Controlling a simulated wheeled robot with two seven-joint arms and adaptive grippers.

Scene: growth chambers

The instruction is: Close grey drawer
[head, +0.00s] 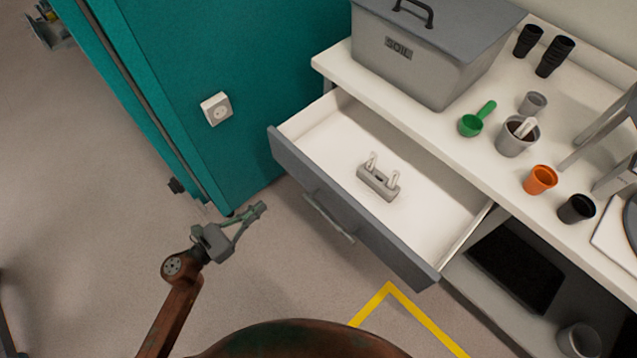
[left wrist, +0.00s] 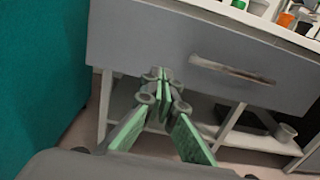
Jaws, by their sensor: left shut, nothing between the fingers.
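The grey drawer (head: 352,215) is pulled out from the white bench, with its white inside showing in the head view. A small grey two-pronged item (head: 379,182) lies in it. The drawer's grey front (left wrist: 150,45) and its bar handle (left wrist: 232,70) fill the upper part of the left wrist view. My left gripper (head: 262,208) is shut and empty, left of the drawer front. In the left wrist view its fingertips (left wrist: 160,73) are in front of the drawer face, left of the handle; I cannot tell if they touch. My right gripper is not in view.
A teal cabinet (head: 190,60) stands left of the bench. The bench top (head: 440,115) holds a soil bin (head: 415,75), a green scoop (head: 476,120), an orange pot (head: 540,180) and other pots. A lower shelf holds a black tray (head: 515,268). Floor left of the drawer is free.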

